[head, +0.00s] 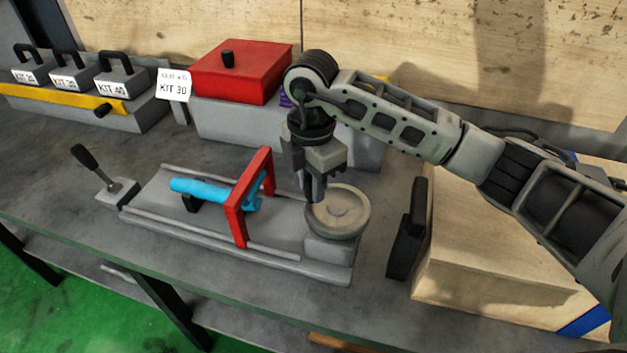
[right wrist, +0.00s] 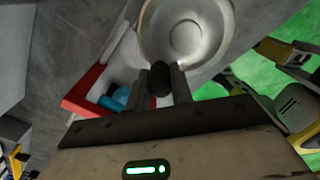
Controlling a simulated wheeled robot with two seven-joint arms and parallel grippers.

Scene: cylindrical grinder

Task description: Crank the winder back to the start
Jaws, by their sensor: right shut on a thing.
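The winder's round grey wheel (head: 340,214) sits at the right end of a grey rail bed (head: 305,264) on the bench. My right gripper (head: 314,195) points down at the wheel's left rim. In the right wrist view the gripper (right wrist: 163,85) is shut on the wheel's dark crank knob (right wrist: 160,78), with a finger on each side; the wheel (right wrist: 188,30) lies just beyond. A red frame (head: 247,198) stands across the bed left of the wheel. A light blue cylinder (head: 205,190) lies along the bed and reaches the frame. My left gripper is not in view.
A lever with a black grip (head: 85,157) stands at the bed's left end. Behind are a red box (head: 240,72), a KIT 30 card (head: 173,86) and several kit blocks (head: 120,80). A wooden box (head: 490,260) with a black handle (head: 407,230) stands close on the right.

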